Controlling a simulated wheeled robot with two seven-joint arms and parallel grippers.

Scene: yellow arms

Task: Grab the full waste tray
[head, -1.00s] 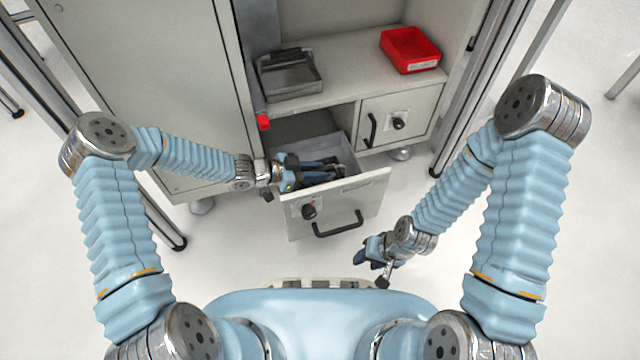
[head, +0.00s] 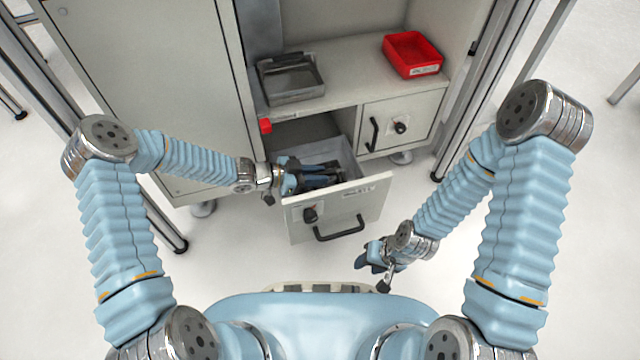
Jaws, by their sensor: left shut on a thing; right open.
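A drawer (head: 374,193) with a black handle stands pulled out of the grey cabinet. Its light grey inside wall shows behind my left gripper (head: 322,178), which reaches into it from the left. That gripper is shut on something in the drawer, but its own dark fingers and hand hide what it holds. I cannot tell whether it is a waste tray or how full it is. A grey metal tray (head: 291,78) sits on the shelf above, apart from the grippers. My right gripper (head: 368,258) is open and empty, in front of the drawer to the right.
A red bin (head: 412,55) stands on the right of the shelf. A closed compartment (head: 399,122) with a black handle is right of the drawer. Metal posts flank the cabinet. The floor at right is clear.

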